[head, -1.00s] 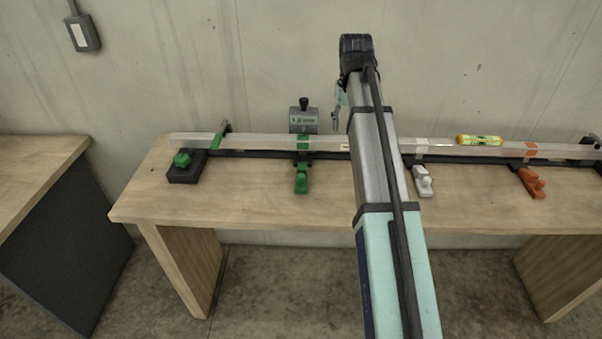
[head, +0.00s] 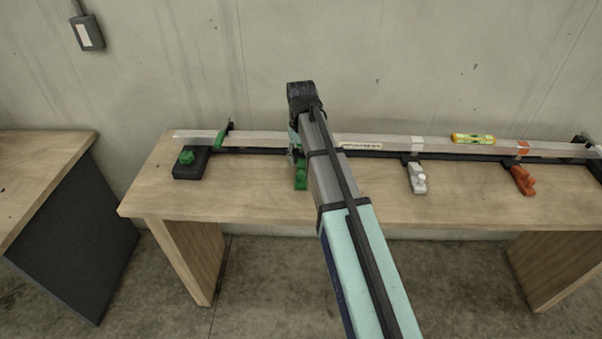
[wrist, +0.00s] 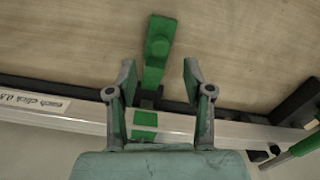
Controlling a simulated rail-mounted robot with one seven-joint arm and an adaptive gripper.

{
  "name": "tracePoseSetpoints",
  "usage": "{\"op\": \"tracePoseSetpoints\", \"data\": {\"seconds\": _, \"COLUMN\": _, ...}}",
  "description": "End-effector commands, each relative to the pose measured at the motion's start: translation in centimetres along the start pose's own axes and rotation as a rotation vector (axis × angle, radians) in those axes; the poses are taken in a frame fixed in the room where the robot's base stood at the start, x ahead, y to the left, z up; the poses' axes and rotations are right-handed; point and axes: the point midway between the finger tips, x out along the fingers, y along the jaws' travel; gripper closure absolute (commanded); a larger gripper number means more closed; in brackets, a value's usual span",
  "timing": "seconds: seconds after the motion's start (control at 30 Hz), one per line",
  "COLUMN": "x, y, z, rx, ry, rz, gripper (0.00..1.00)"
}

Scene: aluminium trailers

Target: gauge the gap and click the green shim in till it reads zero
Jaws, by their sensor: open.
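The green shim (head: 300,178) sits at the front of the rail on the bench, left of centre. In the wrist view the green shim (wrist: 157,50) has a round knob and points away from the rail, above a green mark (wrist: 145,119). My gripper (wrist: 158,75) is open, with its fingers on either side of the shim's inner end and the rail. No contact with the shim shows. In the head view my arm covers most of the gripper. The gauge is hidden behind my arm.
A silver rail (head: 385,143) runs along the bench (head: 250,198). A white shim (head: 417,180) and an orange shim (head: 522,180) sit to the right. A yellow level (head: 473,139) lies on the rail.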

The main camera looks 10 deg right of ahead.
Motion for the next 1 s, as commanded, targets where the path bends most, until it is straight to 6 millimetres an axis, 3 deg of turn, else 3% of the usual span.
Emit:
{"op": "tracePoseSetpoints", "data": {"seconds": 0.2, "x": 3.8, "y": 0.0, "z": 0.1, "rx": 0.000, "ry": -0.003, "rz": 0.000, "gripper": 0.49}}
{"op": "tracePoseSetpoints", "data": {"seconds": 0.43, "x": 6.7, "y": 0.0, "z": 0.0, "rx": 0.000, "ry": -0.001, "rz": 0.000, "gripper": 0.49}}
{"op": "tracePoseSetpoints", "data": {"seconds": 0.93, "x": 8.0, "y": 0.0, "z": 0.0, "rx": 0.000, "ry": 0.001, "rz": 0.000, "gripper": 0.49}}
{"op": "tracePoseSetpoints", "data": {"seconds": 0.97, "x": 8.0, "y": 0.0, "z": 0.0, "rx": 0.000, "ry": 0.001, "rz": 0.000, "gripper": 0.56}}
{"op": "tracePoseSetpoints", "data": {"seconds": 1.0, "x": 8.0, "y": 0.0, "z": 0.0, "rx": 0.000, "ry": 0.000, "rz": 0.000, "gripper": 0.70}}
